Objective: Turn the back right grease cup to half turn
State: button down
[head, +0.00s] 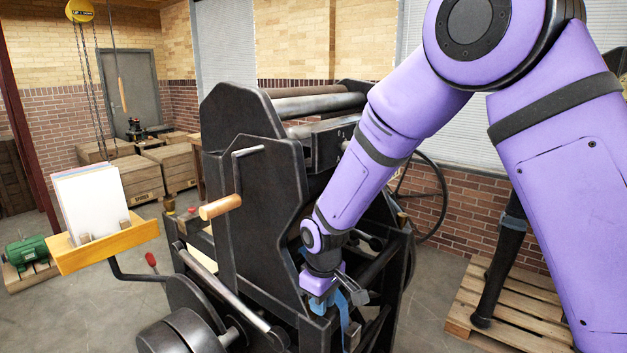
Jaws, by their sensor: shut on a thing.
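My gripper (334,312), with blue fingers, points down at the near right part of the black hand press (262,190), low beside its side frame. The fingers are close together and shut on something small. That thing is hidden by the fingers and the hand, so its shape and turn mark cannot be seen; from the place, it is likely a grease cup. A small brass-coloured cup (402,218) shows on the right side of the press, apart from my gripper.
A crank with a wooden grip (220,207) juts from the press's side. A yellow paper tray (105,247) stands at the left. A large handwheel (425,195) is behind my arm. A wooden pallet (510,305) lies at the right. Crates (135,170) stand at the back left.

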jog(key=r, duration=0.5)
jog(key=shift+s+d+r, duration=0.1)
jog(key=shift+s, duration=0.2)
jog(key=shift+w, duration=0.15)
